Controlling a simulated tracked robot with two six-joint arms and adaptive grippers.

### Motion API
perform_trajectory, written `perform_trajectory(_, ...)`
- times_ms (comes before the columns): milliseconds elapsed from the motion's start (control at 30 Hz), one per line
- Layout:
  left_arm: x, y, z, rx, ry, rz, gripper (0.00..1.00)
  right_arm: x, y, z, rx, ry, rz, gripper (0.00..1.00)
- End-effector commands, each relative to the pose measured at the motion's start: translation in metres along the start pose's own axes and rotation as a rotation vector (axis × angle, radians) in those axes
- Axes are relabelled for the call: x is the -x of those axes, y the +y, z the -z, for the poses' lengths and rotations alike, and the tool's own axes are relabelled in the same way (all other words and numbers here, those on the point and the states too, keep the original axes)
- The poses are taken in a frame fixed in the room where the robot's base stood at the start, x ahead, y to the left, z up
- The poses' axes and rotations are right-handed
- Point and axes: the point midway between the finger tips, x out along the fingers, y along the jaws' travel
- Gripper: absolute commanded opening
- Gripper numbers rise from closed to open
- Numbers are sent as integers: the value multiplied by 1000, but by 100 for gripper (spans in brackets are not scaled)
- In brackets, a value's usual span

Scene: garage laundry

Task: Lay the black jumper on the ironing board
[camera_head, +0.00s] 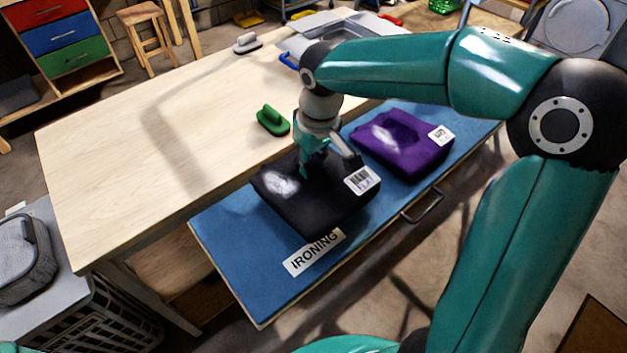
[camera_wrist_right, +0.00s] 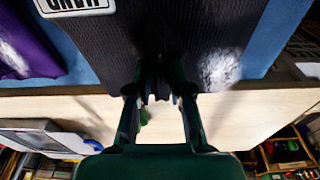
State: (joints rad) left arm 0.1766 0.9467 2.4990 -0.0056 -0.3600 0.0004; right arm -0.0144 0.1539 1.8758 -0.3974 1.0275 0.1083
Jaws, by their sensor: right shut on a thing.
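The black jumper (camera_head: 318,205) is a folded dark block with a white label, over the left half of the blue ironing board (camera_head: 240,270). Its near corner is beside the board's IRONING sign (camera_head: 314,252). My right gripper (camera_head: 327,166) is at the jumper's far edge, shut on it; the right wrist view shows the fingers (camera_wrist_right: 160,94) at the ribbed dark cloth (camera_wrist_right: 128,40). I cannot tell whether the jumper's underside touches the board. My left gripper is not in view.
A folded purple garment (camera_head: 402,143) lies on the board to the right of the jumper. A green brush (camera_head: 272,121) stands on the wooden table (camera_head: 130,150) behind the board.

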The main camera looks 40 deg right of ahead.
Motion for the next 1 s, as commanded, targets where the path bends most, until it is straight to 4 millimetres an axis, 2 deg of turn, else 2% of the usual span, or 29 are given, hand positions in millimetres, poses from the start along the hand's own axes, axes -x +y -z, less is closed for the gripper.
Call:
perform_trajectory(267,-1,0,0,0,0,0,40,-23,0,-2,1,0,-1,0)
perform_trajectory(500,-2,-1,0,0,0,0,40,-54,0,-6,2,-1,-1,0)
perform_trajectory(867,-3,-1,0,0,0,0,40,-59,0,-6,2,3,0,0)
perform_trajectory(900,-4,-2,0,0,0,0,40,-60,-1,-6,2,1,0,22)
perform_trajectory(1000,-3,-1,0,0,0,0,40,-59,-1,-6,2,1,0,38)
